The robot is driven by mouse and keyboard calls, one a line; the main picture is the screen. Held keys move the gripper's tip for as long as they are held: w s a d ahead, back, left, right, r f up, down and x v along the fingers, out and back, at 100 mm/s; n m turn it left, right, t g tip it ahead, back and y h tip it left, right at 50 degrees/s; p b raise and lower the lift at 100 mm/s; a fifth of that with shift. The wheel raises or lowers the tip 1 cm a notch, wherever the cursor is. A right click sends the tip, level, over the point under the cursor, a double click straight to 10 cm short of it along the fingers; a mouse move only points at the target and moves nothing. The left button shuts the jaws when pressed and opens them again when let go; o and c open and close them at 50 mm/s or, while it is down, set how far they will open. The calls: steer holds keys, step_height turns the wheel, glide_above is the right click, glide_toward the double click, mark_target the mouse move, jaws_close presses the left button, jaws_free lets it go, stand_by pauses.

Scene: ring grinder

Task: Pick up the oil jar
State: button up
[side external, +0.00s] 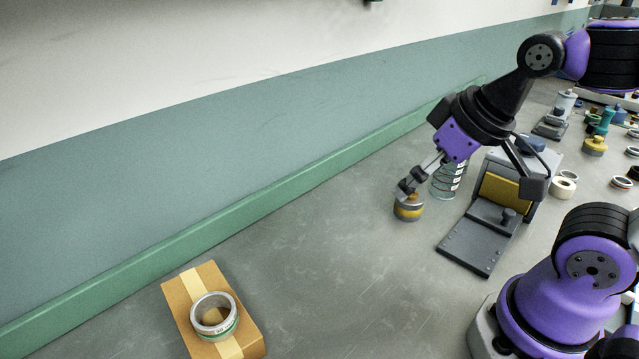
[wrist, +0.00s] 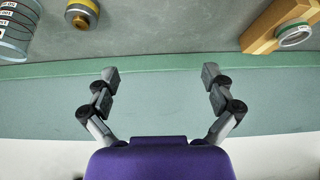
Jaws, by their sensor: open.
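A small round jar with a yellow body and grey band (side external: 408,209), which looks like the oil jar, stands upright on the grey bench. In the side view my gripper (side external: 410,183) overlaps its top. In the wrist view the jar (wrist: 82,15) is at the top left, beyond and left of my open fingers (wrist: 160,74), not between them. The fingers are spread and empty, with the green wall band behind them. I cannot tell the exact height gap between fingers and jar.
A clear ringed cylinder (side external: 447,180) stands close behind the jar. A grey and yellow machine (side external: 490,215) is to its right. A green ledge (side external: 240,216) runs along the wall. The bench between box and jar is clear.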

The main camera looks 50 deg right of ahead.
steer(key=shift+o, duration=0.2)
steer(key=n+g, duration=0.2)
steer(key=g, duration=0.3)
glide_above(448, 169)
steer(key=w+d, duration=0.1)
steer(key=d, duration=0.1)
step_height(448, 169, down, 3)
steer(key=shift+n+g, duration=0.3)
steer(key=shift+s+d+f, duration=0.1)
steer(key=shift+d+f, duration=0.1)
steer(key=shift+f, duration=2.45)
steer(key=shift+d+f, duration=0.15)
steer(key=shift+f, duration=2.5)
steer(key=c, duration=1)
